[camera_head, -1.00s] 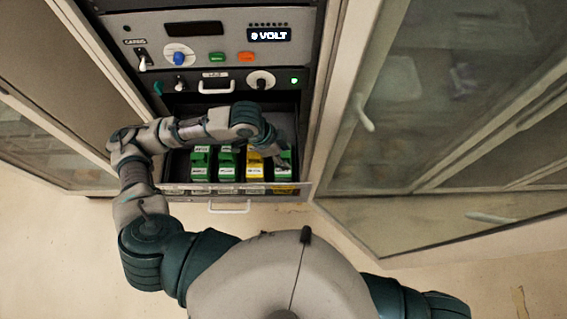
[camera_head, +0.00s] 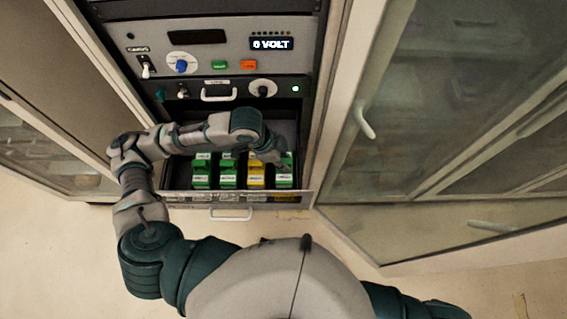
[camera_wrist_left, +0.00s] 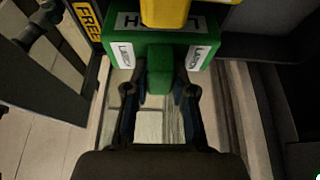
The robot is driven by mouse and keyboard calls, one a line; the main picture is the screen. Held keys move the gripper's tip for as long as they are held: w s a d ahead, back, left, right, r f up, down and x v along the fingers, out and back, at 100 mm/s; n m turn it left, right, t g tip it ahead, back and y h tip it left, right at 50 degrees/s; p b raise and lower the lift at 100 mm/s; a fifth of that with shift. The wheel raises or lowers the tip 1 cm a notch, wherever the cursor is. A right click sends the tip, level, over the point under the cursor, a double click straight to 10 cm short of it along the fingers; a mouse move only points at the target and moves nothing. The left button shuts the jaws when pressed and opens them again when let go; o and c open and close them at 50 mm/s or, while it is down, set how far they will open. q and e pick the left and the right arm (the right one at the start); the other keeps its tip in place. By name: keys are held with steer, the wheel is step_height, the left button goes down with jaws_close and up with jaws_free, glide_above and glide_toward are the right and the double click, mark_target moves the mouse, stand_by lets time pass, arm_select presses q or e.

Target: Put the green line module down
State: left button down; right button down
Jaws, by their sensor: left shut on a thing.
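The green line module (camera_wrist_left: 122,58) has white labels and a raised green grip. In the left wrist view my left gripper (camera_wrist_left: 159,92) is closed with one finger on each side of that grip. In the head view this green module (camera_head: 284,182) is at the right end of the row in the open drawer (camera_head: 190,199). My left gripper (camera_head: 281,161) is over it, and my arm partly covers the drawer. I cannot tell whether the module touches the drawer floor. My right gripper is out of view.
A yellow module (camera_head: 256,180) stands left of the held one, with green modules (camera_head: 228,178) further left. A panel with switches, dials and a display (camera_head: 271,44) is above. Glass cabinet doors flank the rack, one with a handle (camera_head: 364,119) at right.

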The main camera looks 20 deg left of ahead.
arm_select(q)
step_height(320, 180, up, 10)
steer(key=shift+w+f+p, duration=0.1)
steer(key=shift+f+p, duration=0.15)
steer(key=shift+p, duration=0.3)
